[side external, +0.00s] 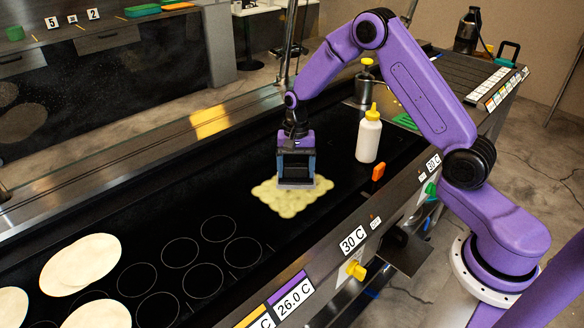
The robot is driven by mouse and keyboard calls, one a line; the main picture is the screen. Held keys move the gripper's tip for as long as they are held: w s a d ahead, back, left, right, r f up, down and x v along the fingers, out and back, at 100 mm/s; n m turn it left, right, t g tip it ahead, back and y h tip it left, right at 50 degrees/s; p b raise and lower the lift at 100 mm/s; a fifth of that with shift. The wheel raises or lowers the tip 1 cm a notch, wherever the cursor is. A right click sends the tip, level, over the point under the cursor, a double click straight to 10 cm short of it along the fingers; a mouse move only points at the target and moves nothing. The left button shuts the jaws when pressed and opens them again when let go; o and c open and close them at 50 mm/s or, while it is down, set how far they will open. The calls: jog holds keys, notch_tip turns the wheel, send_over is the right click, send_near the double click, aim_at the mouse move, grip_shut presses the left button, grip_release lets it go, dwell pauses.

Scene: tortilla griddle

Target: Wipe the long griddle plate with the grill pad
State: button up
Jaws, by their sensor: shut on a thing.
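The long black griddle plate (330,190) runs diagonally across the side external view. My gripper (295,172) points straight down over the middle of the plate. It is shut on the grill pad (297,184), of which only a thin grey lower edge shows below the fingers. The pad is at the upper part of an uneven pale yellow patch (290,202) on the plate. I cannot tell whether the pad touches the surface.
A white bottle with a yellow cap (368,138) and an orange block (378,172) stand right of my gripper. Pale tortillas (100,255) lie at the lower left, near printed circles (180,252). A raised metal rail (130,150) borders the far side.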

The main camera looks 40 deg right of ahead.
aim_at(308, 183)
jog(key=shift+s+d, duration=1.4)
jog(key=shift+s, duration=0.2)
jog(key=shift+s+d, duration=0.45)
jog(key=shift+d, duration=0.1)
jog(key=shift+a, duration=0.1)
jog(key=shift+a+f, duration=0.1)
jog(key=shift+a, duration=1.45)
jog(key=shift+s+a, duration=0.1)
jog(key=shift+a, duration=0.1)
jog(key=shift+w, duration=0.3)
